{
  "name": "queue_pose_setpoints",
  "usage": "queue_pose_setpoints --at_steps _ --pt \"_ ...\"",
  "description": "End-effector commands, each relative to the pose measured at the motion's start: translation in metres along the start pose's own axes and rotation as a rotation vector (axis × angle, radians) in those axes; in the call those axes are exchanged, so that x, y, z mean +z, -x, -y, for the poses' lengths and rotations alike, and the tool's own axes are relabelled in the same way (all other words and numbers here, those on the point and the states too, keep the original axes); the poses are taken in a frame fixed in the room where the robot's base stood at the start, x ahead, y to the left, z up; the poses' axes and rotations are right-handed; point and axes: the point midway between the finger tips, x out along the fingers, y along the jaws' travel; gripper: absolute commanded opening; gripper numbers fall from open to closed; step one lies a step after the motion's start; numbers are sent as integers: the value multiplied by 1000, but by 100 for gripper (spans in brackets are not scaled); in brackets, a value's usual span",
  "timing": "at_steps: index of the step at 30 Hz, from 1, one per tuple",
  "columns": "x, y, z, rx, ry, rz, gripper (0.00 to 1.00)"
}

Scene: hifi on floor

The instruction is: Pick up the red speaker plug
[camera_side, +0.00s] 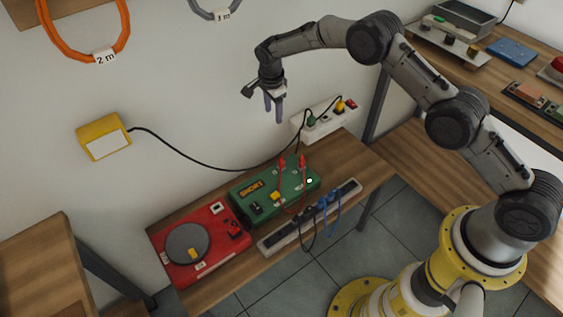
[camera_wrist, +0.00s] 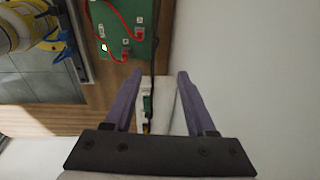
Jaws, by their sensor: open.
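Two red plugs with red leads stand upright on the green box (camera_side: 262,197), one left (camera_side: 282,161) and one right (camera_side: 302,160). Another red plug (camera_side: 351,105) sits at the right end of the white socket strip (camera_side: 325,121). I cannot tell which is the speaker plug. My gripper (camera_side: 273,106) is open and empty, high above and behind the green box. In the wrist view the open fingers (camera_wrist: 160,75) show the white strip (camera_wrist: 147,100) between them. The green box (camera_wrist: 135,30) and its red leads (camera_wrist: 127,22) lie beyond them.
A red turntable unit (camera_side: 205,265) stands left of the green box on the wooden bench (camera_side: 345,160). A rail with black and blue cables (camera_side: 275,240) runs along the front. A black cord (camera_side: 190,161) hangs from a yellow wall box (camera_side: 105,138) close behind.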

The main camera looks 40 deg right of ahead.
Motion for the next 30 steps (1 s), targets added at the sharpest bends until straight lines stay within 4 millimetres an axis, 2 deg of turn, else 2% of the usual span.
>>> queue_pose_setpoints --at_steps 1,3,6,11,21,30 --pt "4 -24 -9 32 9 -5 56" --pt "8 -47 -21 69 19 -11 56" --pt "11 -66 -33 103 28 -16 56" --pt "13 -85 -40 116 34 -19 56" --pt "12 -144 -46 114 33 -18 56" --pt "11 -164 -48 114 33 -18 56"
